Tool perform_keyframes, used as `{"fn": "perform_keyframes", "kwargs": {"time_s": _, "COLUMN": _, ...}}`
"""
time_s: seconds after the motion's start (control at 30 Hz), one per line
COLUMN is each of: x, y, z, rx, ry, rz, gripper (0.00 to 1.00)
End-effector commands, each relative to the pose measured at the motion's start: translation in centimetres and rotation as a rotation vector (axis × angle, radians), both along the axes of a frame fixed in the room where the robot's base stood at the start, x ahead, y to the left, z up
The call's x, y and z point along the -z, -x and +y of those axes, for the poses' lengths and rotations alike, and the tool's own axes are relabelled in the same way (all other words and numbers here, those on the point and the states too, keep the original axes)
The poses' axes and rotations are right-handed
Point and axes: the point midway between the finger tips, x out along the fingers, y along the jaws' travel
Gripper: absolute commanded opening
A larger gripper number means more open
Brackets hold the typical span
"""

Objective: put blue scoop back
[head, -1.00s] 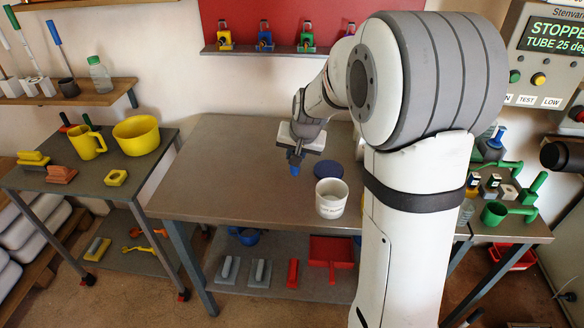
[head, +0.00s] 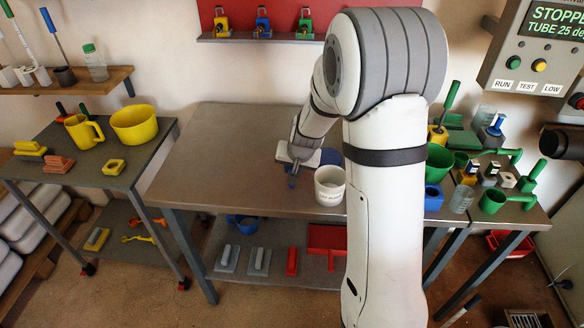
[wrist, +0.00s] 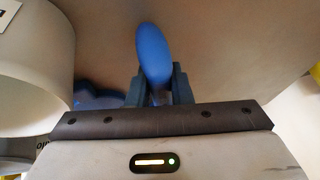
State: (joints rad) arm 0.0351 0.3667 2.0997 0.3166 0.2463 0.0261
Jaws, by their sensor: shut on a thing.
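My gripper (head: 292,180) is over the middle table, just left of the white tub (head: 330,190). In the wrist view its fingers (wrist: 158,85) are shut on a smooth, rounded blue piece (wrist: 152,50), which looks like part of the blue scoop. The rest of the scoop is hidden. In the head view only a small bit of blue shows below the gripper. The tub stands upright and fills the left side of the wrist view (wrist: 35,75). A round blue lid (head: 330,156) lies behind the tub, partly covered by my arm.
The middle table (head: 225,150) is clear on its left. Its lower shelf holds a blue container (head: 243,221), grey floats (head: 227,258) and a red dustpan (head: 327,240). Yellow vessels (head: 134,124) stand on the left cart. Green and blue items crowd the right table (head: 520,217).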

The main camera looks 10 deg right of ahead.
Motion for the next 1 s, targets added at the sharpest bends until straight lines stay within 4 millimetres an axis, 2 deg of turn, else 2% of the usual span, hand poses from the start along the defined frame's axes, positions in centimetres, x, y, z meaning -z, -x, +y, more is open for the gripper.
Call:
{"fn": "perform_keyframes", "kwargs": {"time_s": 0.07, "x": 0.4, "y": 0.0, "z": 0.0, "rx": 0.0, "ry": 0.0, "rz": 0.0, "gripper": 0.0}}
{"fn": "perform_keyframes", "kwargs": {"time_s": 0.1, "x": 0.3, "y": 0.0, "z": 0.0, "rx": 0.001, "ry": 0.0, "rz": 0.0, "gripper": 0.21}}
{"fn": "perform_keyframes", "kwargs": {"time_s": 0.33, "x": 0.2, "y": 0.0, "z": -0.1, "rx": 0.001, "ry": 0.0, "rz": 0.0, "gripper": 0.4}}
{"fn": "perform_keyframes", "kwargs": {"time_s": 0.57, "x": 0.2, "y": 0.0, "z": -0.1, "rx": 0.002, "ry": 0.0, "rz": 0.0, "gripper": 0.41}}
{"fn": "perform_keyframes", "kwargs": {"time_s": 0.7, "x": -0.5, "y": 0.1, "z": -0.1, "rx": 0.002, "ry": -0.001, "rz": -0.001, "gripper": 0.41}}
{"fn": "perform_keyframes", "kwargs": {"time_s": 0.77, "x": -1.2, "y": 0.4, "z": -0.2, "rx": 0.003, "ry": -0.002, "rz": -0.002, "gripper": 0.41}}
{"fn": "perform_keyframes", "kwargs": {"time_s": 1.0, "x": -5.7, "y": 2.5, "z": -0.5, "rx": 0.002, "ry": 0.0, "rz": -0.005, "gripper": 0.41}}
